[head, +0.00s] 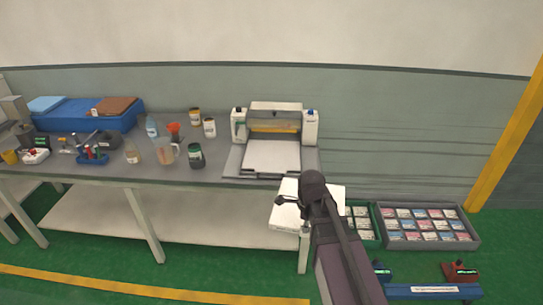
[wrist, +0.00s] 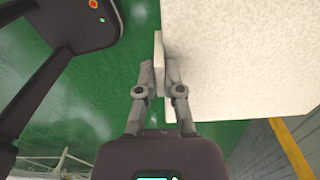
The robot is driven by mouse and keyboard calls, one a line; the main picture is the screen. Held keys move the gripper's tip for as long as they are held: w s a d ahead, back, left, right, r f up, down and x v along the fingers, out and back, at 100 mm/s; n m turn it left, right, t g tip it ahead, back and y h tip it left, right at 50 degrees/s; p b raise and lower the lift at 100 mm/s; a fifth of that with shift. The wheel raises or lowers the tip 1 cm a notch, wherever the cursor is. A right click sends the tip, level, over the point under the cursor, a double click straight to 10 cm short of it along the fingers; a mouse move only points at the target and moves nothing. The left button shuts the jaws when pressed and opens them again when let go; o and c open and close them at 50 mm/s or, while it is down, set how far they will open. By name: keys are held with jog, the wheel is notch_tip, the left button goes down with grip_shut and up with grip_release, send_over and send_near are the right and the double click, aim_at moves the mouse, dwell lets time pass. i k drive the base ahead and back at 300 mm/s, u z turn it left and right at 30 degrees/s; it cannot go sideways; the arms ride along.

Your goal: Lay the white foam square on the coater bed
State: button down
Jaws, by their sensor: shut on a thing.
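The white foam square (head: 287,187) is held in the air by my gripper (head: 283,200), in front of the bench's right end and below the level of its top. My arm hides part of it in the head view. In the wrist view the foam (wrist: 250,50) fills the upper right, and my gripper (wrist: 162,80) is shut on its left edge. The coater (head: 275,112) stands on the bench at the right end. Its pale flat bed (head: 271,157) faces the front and looks bare. The foam is apart from the bed.
The grey bench (head: 222,208) carries jars, bottles and a jug left of the coater, with a blue bin (head: 100,122) farther left. Crates of small packs (head: 430,246) stand on the green floor at right. A blue stand (head: 425,292) is at bottom right.

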aim_at(273, 155)
jog(key=z, duration=0.05)
jog(key=i, duration=0.9)
jog(key=u, duration=0.05)
